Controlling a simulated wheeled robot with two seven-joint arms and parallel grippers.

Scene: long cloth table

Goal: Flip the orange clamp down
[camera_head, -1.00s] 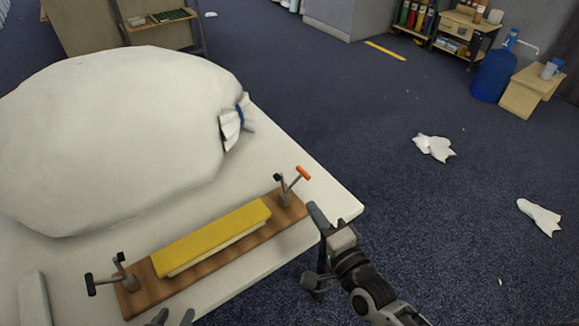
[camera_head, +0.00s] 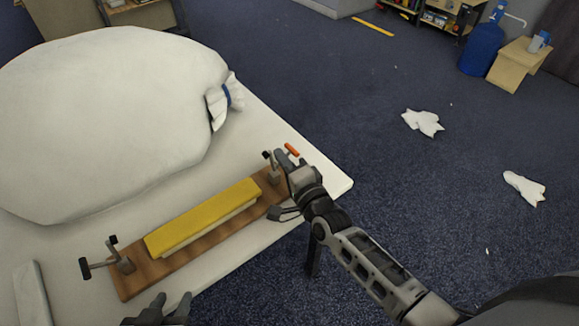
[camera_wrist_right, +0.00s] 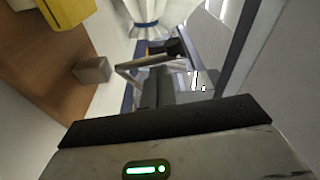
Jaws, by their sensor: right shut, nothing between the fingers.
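The orange clamp's handle (camera_head: 291,149) stands raised at the right end of the wooden board (camera_head: 190,258), with its metal linkage (camera_head: 268,158) beside it. My right gripper (camera_head: 282,157) is shut and empty, its fingertips close against the clamp, partly covering it. In the right wrist view the dark fingers (camera_wrist_right: 165,92) are beside the metal linkage, and the grey clamp block (camera_wrist_right: 92,70) sits on the wood. I cannot tell whether they touch. My left gripper (camera_head: 172,304) is low at the bottom edge, fingers apart, in front of the board.
A yellow block (camera_head: 203,215) lies along the board. A big white sack (camera_head: 110,120) fills the back of the white table (camera_head: 318,180). The floor right of the table is open, with white scraps (camera_head: 423,122).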

